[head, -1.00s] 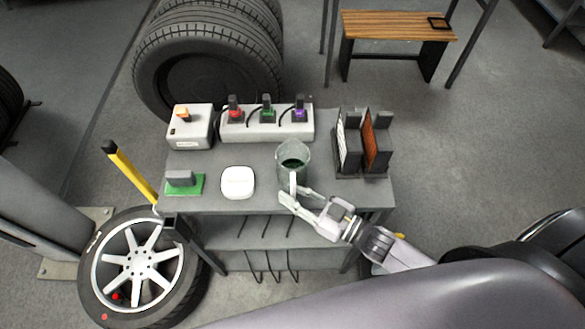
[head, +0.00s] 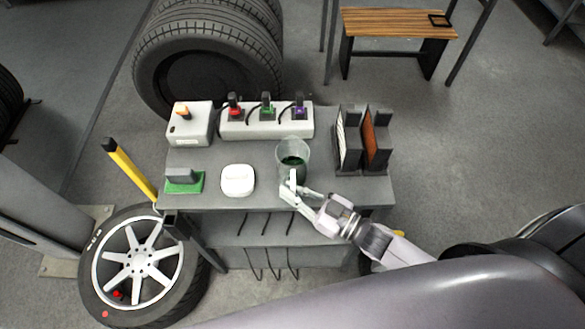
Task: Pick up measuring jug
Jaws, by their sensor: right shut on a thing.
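The measuring jug (head: 293,152) is a clear vessel with dark green contents. It is at the front middle of the grey table (head: 230,197) in the head view, and it looks upright. I cannot tell whether its base touches the tabletop. My right gripper (head: 291,188) reaches in from the lower right and is shut on the jug's near side, where the handle is. The fingers hide part of the handle. My left gripper is not in view.
A white rounded box (head: 238,180) stands left of the jug, and a green-based block (head: 184,181) beyond it. A power strip (head: 265,121) with plugs lies behind. A rack (head: 362,150) with upright panels stands close at right. A tyre (head: 145,262) leans front left.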

